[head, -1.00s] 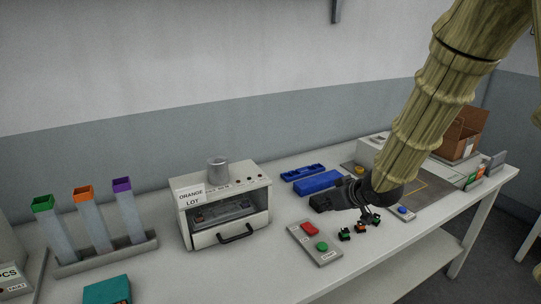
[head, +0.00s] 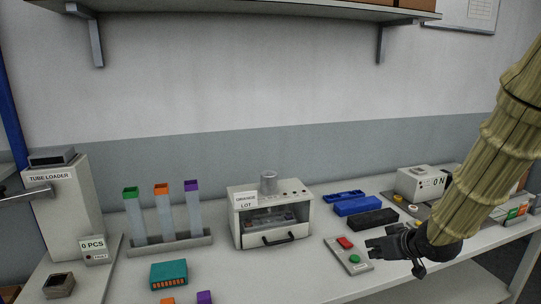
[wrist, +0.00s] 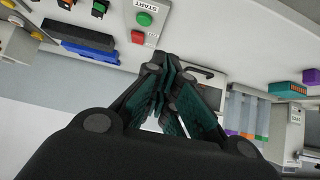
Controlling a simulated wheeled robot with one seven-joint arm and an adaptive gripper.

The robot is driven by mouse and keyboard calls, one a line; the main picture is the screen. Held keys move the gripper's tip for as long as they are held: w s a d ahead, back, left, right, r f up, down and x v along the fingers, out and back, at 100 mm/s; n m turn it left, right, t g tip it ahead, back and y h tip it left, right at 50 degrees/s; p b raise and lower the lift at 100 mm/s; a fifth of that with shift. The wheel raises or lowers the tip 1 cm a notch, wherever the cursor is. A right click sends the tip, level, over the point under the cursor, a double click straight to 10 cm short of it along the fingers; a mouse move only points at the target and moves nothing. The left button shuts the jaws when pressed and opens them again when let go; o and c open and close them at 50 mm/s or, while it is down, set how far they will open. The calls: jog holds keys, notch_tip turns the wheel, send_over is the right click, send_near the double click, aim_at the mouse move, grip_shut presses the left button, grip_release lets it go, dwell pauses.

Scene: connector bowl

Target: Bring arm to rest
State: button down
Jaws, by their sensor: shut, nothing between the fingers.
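My gripper (head: 415,268) hangs at the end of my arm on the right of the head view, by the front edge of the bench. In the wrist view its dark teal-padded fingers (wrist: 169,88) are together with nothing between them. The gripper is beside the start/stop button panel (head: 349,254) and appears apart from it.
The bench holds a machine labelled orange lot (head: 262,240), a tube rack (head: 170,243), a tube loader (head: 62,205), a teal block (head: 169,274) and blue and black trays (head: 358,205). A shelf (head: 240,11) hangs above. Bare bench lies front centre.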

jog(key=s+a+f+m+g, duration=0.1)
jog(key=s+f+g, duration=0.1)
jog(key=s+f, duration=0.5)
jog(key=s+a+f+m+g+h, duration=0.1)
jog(key=s+a+f, duration=0.15)
jog(key=f, duration=0.85)
jog(key=s+f+g, duration=0.2)
jog(key=s+f, duration=0.3)
jog(key=f, duration=0.4)
jog(key=s+f+g, duration=0.1)
jog(key=s+f, duration=0.4)
jog(key=s, duration=0.3)
jog(key=s+a+f+m+g+h, duration=0.1)
jog(key=s+f, duration=0.4)
jog(key=s, duration=0.3)
jog(key=s+a+f+g+h, duration=0.1)
jog(key=s+f+g, duration=0.1)
jog(key=s+f, duration=0.3)
jog(key=s, duration=0.3)
jog(key=shift+s+m, duration=0.3)
jog(key=shift+m, duration=0.1)
jog(key=c, duration=2.2)
grip_release()
jog(key=shift+f, duration=0.1)
